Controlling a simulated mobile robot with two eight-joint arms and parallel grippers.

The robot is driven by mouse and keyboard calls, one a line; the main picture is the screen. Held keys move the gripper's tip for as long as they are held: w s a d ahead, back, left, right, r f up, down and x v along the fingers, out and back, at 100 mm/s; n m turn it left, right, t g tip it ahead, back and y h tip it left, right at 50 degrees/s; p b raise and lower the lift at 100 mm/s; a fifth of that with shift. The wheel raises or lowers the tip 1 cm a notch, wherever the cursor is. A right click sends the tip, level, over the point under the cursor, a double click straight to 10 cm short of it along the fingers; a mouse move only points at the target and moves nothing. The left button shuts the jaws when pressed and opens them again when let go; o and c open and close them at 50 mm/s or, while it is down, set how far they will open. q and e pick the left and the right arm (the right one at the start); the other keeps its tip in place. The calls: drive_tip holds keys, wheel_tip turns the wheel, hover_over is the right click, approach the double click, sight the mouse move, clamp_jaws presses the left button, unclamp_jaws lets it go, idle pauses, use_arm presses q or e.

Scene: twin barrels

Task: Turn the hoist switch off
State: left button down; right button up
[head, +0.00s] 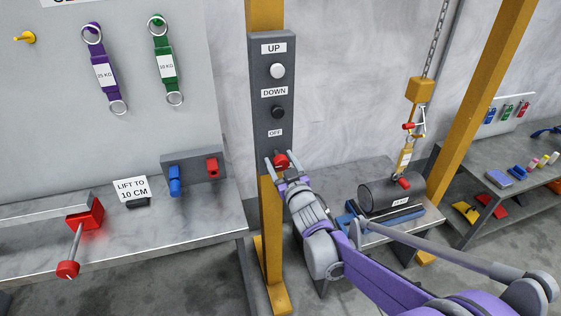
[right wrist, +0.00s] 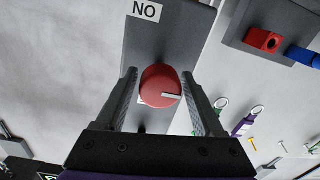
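The hoist switch is a round red knob (head: 281,161) low on the grey control panel (head: 286,54), under the OFF label (head: 275,133). In the right wrist view the knob (right wrist: 161,86) has a white pointer mark toward the picture's right. My right gripper (head: 277,160) is at the knob, its two fingers open on either side of it. In the right wrist view a narrow gap shows between the knob and each finger (right wrist: 162,92). My left gripper is not in view.
The panel is on a yellow post (head: 270,230), with a white UP button (head: 278,71) and a black DOWN button (head: 278,112) above the knob. A dark barrel (head: 391,195) lies right of my gripper, below the hoist hook. A workbench (head: 190,225) stands left.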

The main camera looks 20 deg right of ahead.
clamp_jaws()
drive_tip(key=n, duration=0.4)
drive_tip(key=shift+n+p, duration=0.3)
drive_tip(key=shift+p, duration=0.1)
drive_tip(key=n+p, duration=0.1)
drive_tip(key=n, duration=0.3)
drive_tip(key=n+p, duration=0.2)
drive_tip(key=n, duration=0.2)
drive_tip(key=shift+n, duration=0.4)
drive_tip(key=shift+n+h+p, duration=0.3)
drive_tip(key=shift+n+p, duration=0.85)
drive_tip(key=shift+n, duration=0.95)
drive_tip(key=shift+f, duration=0.1)
